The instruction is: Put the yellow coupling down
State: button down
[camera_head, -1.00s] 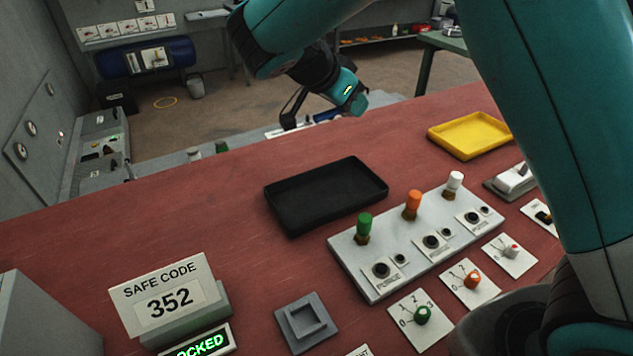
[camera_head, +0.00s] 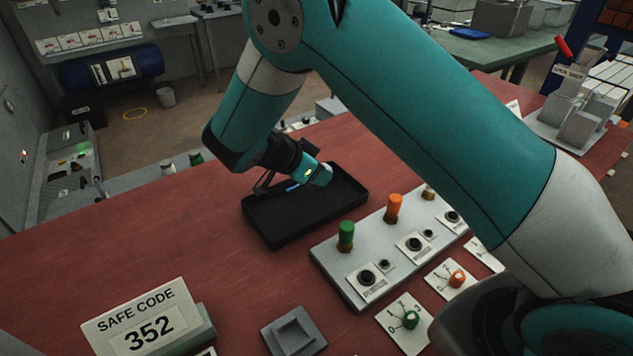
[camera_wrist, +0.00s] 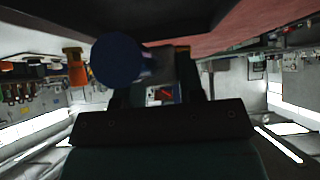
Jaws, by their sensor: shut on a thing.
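In the head view my gripper (camera_head: 290,186) is over the black tray (camera_head: 290,240), at its back left part, with the arm reaching down from above. A small strip of blue shows beneath the hand. In the wrist view a dark blue round-ended piece (camera_wrist: 117,60) is between the fingers, and my gripper (camera_wrist: 150,75) is shut on it. No clearly yellow coupling shows; the rest of the held piece is dark or hidden. The tray (camera_wrist: 130,18) looms dark and close at the top of the wrist view. I cannot tell whether the piece touches it.
Right of the tray stands a grey panel (camera_head: 335,277) with an upright green coupling (camera_head: 345,236) and orange coupling (camera_head: 394,208). A grey square holder (camera_head: 293,333) and a SAFE CODE 352 sign (camera_head: 147,327) are in front. The red tabletop left of the tray is clear.

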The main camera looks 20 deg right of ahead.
notch_tip(320, 180, down, 4)
jog(key=shift+r+p, duration=0.15)
jog(key=shift+p, duration=0.15)
jog(key=shift+f+b, duration=0.6)
jog(key=shift+b, duration=0.15)
jog(key=c, duration=0.7)
grip_release()
jog(key=shift+c, duration=0.2)
